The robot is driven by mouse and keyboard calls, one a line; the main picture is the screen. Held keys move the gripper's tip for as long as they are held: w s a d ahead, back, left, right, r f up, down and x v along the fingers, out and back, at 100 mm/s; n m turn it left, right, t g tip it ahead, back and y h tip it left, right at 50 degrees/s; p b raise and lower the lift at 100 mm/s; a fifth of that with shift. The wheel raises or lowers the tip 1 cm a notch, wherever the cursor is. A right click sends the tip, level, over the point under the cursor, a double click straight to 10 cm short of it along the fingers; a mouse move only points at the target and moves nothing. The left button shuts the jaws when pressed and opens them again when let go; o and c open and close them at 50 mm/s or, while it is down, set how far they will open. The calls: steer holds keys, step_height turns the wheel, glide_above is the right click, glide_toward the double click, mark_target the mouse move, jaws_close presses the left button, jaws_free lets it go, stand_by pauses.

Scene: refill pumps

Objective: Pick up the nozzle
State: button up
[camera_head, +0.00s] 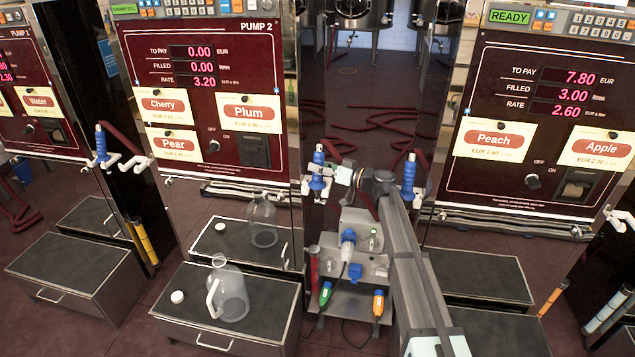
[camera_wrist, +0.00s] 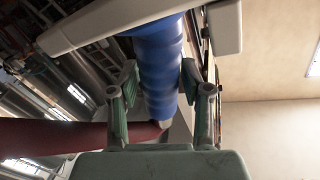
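A second blue nozzle (camera_head: 409,172) stands to the right, at the left edge of the other pump. My gripper (camera_head: 346,176) reaches from the right to the first nozzle. In the wrist view, its blue ribbed grip (camera_wrist: 160,70) runs between my two fingers (camera_wrist: 160,95), with a finger close on each side. I cannot tell whether both pads press on it. The nozzle's lower end is partly hidden behind my gripper.
A glass jug (camera_head: 232,295) and white cap (camera_head: 177,297) stand on the dark platform (camera_head: 262,320) below pump 2. A stand with several coloured tools (camera_head: 350,265) is under my arm. A dark red hose (camera_wrist: 60,137) crosses behind the fingers in the wrist view.

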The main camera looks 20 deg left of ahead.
jaws_close()
steer(key=shift+r, duration=0.15)
